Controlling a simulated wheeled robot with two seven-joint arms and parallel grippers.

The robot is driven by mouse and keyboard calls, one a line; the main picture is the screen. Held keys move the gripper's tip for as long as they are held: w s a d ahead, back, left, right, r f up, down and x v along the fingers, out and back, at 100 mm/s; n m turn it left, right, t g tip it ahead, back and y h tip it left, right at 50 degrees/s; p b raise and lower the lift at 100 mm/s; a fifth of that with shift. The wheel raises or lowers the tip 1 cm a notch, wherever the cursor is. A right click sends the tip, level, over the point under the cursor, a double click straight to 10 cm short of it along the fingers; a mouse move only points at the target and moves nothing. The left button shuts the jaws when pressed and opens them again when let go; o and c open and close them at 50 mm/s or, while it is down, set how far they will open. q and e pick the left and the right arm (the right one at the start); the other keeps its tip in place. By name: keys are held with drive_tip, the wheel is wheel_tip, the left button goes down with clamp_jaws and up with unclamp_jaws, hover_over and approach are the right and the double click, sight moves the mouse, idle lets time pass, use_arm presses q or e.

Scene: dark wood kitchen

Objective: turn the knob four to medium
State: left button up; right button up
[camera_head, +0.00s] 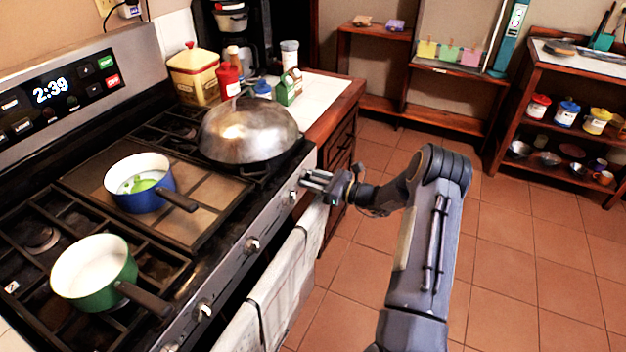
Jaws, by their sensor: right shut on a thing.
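The stove's front panel carries a row of silver knobs, among them one near the middle (252,243) and one nearer to me (203,310). My right gripper (305,180) is at the far right end of this panel, shut on a stove knob there. Its fingers hide most of that knob, and I cannot read its setting. Another knob (293,196) shows just below the fingers. My left gripper is not in view.
On the stove stand a blue pot (140,172) with something green inside, a green pot (95,272) and a large metal dome (248,130). Towels (285,275) hang below the panel. The tiled floor to the right is clear; shelves (570,110) stand behind.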

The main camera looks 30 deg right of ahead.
drive_tip(key=shift+f+n+b, duration=0.15)
drive_tip(key=shift+n+b, duration=0.35)
drive_tip(key=shift+b, duration=0.45)
drive_tip(key=shift+a+n+b, duration=0.1)
drive_tip(key=shift+n+b, duration=8.4)
drive_tip(key=shift+b, duration=5.45)
drive_tip(key=o, duration=0.9)
drive_tip(key=shift+o, duration=0.2)
